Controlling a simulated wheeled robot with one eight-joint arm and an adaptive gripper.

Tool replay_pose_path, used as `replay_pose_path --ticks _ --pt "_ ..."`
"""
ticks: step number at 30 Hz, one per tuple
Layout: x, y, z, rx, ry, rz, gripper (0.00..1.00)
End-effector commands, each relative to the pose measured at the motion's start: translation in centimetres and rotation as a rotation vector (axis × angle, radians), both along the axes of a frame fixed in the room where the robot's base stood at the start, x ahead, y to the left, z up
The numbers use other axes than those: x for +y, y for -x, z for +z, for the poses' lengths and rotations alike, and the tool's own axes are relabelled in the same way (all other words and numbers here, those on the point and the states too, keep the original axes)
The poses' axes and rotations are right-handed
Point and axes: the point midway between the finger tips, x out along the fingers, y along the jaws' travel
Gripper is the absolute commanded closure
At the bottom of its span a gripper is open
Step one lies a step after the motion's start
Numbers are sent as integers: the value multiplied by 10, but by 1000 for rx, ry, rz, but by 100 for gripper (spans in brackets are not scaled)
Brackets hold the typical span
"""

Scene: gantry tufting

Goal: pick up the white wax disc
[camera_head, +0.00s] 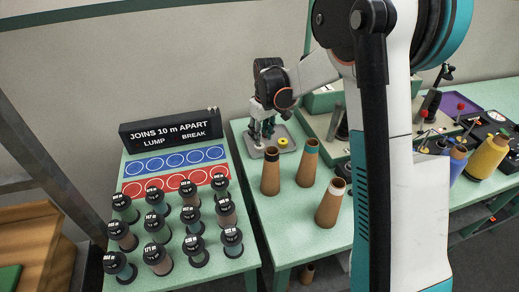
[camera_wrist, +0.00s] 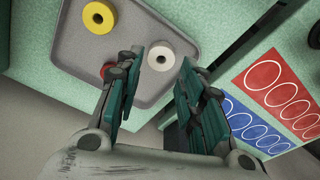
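The white wax disc (camera_wrist: 169,61), a ring with a dark centre hole, lies on a grey tray (camera_wrist: 140,14) in the wrist view. My gripper (camera_wrist: 162,57) is open, its teal-padded fingers either side of the disc in that view, with nothing held between them. The gap in height cannot be told. A yellow disc (camera_wrist: 108,19) lies on the tray at upper left, and a red disc (camera_wrist: 105,70) is partly hidden behind the left finger. In the head view my gripper (camera_head: 263,136) points down over the tray (camera_head: 287,132); the white disc cannot be made out there.
Brown cones (camera_head: 270,174) stand close before the tray. A black sign (camera_head: 170,130) is behind the board.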

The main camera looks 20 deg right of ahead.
Motion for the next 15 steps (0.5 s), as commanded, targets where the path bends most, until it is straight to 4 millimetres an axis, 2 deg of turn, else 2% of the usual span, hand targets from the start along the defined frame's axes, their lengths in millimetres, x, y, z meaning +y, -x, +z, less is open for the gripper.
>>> replay_pose_path --ticks 9,15 --pt "3 -5 -44 0 0 0 64" --pt "4 -5 -48 0 0 0 64"
